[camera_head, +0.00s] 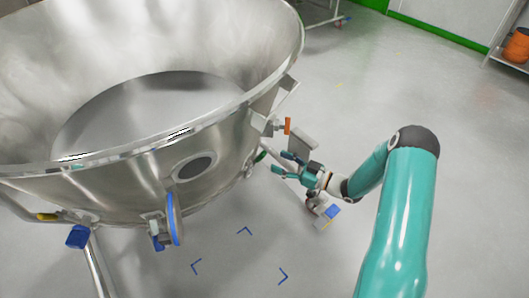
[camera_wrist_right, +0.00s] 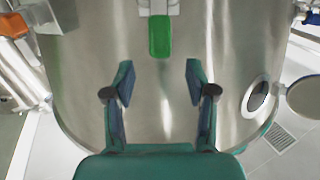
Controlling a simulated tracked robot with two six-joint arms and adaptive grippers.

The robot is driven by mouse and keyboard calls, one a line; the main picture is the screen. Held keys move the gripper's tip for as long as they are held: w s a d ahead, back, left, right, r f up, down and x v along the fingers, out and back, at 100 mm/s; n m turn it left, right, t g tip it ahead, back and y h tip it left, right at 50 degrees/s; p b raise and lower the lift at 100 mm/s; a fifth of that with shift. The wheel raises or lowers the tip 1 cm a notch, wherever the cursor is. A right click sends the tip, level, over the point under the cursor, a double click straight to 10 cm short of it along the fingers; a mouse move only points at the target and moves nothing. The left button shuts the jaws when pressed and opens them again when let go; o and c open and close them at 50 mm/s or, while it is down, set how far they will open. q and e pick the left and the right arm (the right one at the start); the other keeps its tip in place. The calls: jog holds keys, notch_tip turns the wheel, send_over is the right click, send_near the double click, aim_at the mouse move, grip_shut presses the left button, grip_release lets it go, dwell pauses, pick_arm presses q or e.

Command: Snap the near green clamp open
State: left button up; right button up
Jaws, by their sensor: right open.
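The green clamp (camera_wrist_right: 160,36) shows in the right wrist view as a green handle hanging down from a metal bracket on the steel vessel's wall. It lies beyond the fingertips, roughly centred between them. My right gripper (camera_wrist_right: 159,66) is open and empty, its two dark teal fingers apart, with bare steel wall between them. In the head view the right gripper (camera_head: 282,162) is beside the right side of the steel vessel (camera_head: 215,150). A small green sliver shows at the vessel's lower right; I cannot tell if it is this clamp. My left gripper is not in view.
An orange-handled fitting (camera_head: 287,126) sits on the rim side above the gripper. A blue-edged disc (camera_head: 174,218) hangs at the vessel's front. A caster with a blue pad (camera_head: 332,211) stands below the gripper. Open grey floor with blue corner marks lies in front.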

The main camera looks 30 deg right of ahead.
aim_at(261, 153)
jog(key=x, duration=0.8)
grip_shut()
